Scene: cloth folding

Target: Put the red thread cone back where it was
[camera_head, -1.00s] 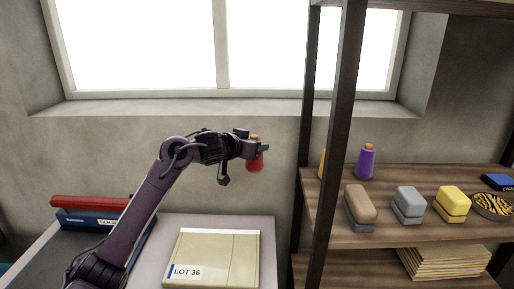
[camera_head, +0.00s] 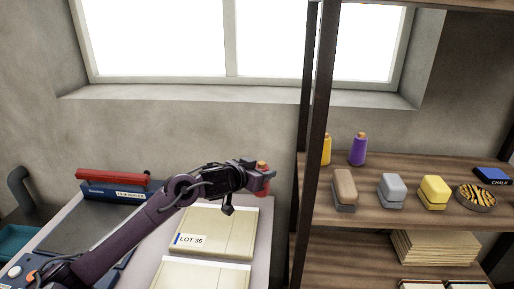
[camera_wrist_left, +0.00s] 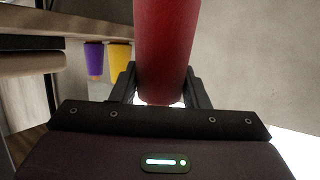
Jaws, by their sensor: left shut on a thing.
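The red thread cone (camera_head: 263,185) is held in my left gripper (camera_head: 262,176), above the table and left of the shelf's dark post. In the left wrist view the red cone (camera_wrist_left: 166,50) stands between the two fingers of my left gripper (camera_wrist_left: 160,88), which are shut on it. A yellow cone (camera_head: 326,150) and a purple cone (camera_head: 358,150) stand on the wooden shelf (camera_head: 325,213); the post partly hides the yellow one. Both also show in the left wrist view, purple (camera_wrist_left: 95,60) and yellow (camera_wrist_left: 120,56). My right gripper is not in view.
A dark upright post (camera_head: 317,120) stands between my left gripper and the shelf top. Cream packs labelled LOT 36 (camera_head: 225,225) lie on the table below.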

